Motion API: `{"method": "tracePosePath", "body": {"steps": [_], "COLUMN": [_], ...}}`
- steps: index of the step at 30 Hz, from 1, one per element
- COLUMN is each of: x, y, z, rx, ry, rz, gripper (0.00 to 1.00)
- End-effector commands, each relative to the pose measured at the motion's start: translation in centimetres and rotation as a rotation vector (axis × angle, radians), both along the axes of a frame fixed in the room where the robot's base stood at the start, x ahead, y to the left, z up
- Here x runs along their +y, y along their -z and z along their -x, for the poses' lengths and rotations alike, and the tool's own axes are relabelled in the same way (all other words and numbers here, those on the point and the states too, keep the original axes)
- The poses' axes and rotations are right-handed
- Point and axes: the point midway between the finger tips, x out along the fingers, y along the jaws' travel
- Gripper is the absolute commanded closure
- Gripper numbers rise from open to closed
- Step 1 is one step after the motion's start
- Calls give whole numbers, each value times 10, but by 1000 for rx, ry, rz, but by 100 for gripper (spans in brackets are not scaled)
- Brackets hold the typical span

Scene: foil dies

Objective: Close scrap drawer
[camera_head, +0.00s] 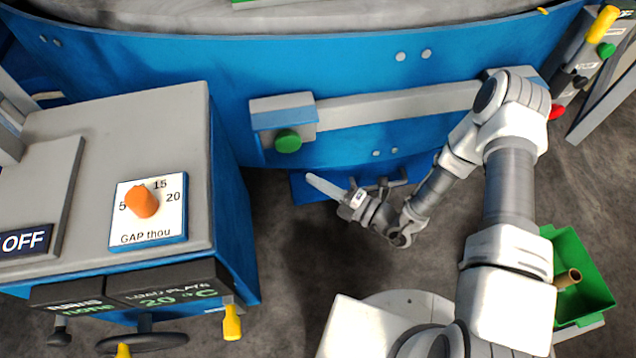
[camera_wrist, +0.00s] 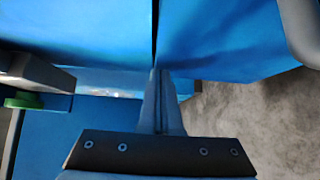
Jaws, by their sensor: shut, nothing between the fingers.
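The scrap drawer appears to be the low blue box (camera_head: 305,188) under the blue machine, with a dark handle (camera_head: 398,177) in front. Much of it is hidden behind my arm, and I cannot tell how far it stands out. My gripper (camera_head: 312,178) is shut and empty, its pale fingers pointing left beside the blue box. In the wrist view the closed fingers (camera_wrist: 160,75) point at blue panels with a dark seam between them. I cannot tell whether they touch.
A grey rail with a green knob (camera_head: 288,141) crosses the machine above. A blue-grey control console (camera_head: 170,110) with an orange dial (camera_head: 142,201) stands at left. A green bin (camera_head: 590,285) holding a tan roll is at right. Bare grey floor (camera_head: 300,250) lies between.

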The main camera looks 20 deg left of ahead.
Motion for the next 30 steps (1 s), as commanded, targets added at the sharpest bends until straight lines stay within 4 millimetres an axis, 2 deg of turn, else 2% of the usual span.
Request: {"method": "tracePosePath", "body": {"steps": [4,11,23,30], "x": [2,12,12,3], "y": [0,0,-1,-2], "z": [-3,-21,-23,-15], "rx": [-1,-1,-5,0], "ry": [1,1,5,1], "rz": [-1,-1,-3,-2], "gripper": [100,100,100,100]}}
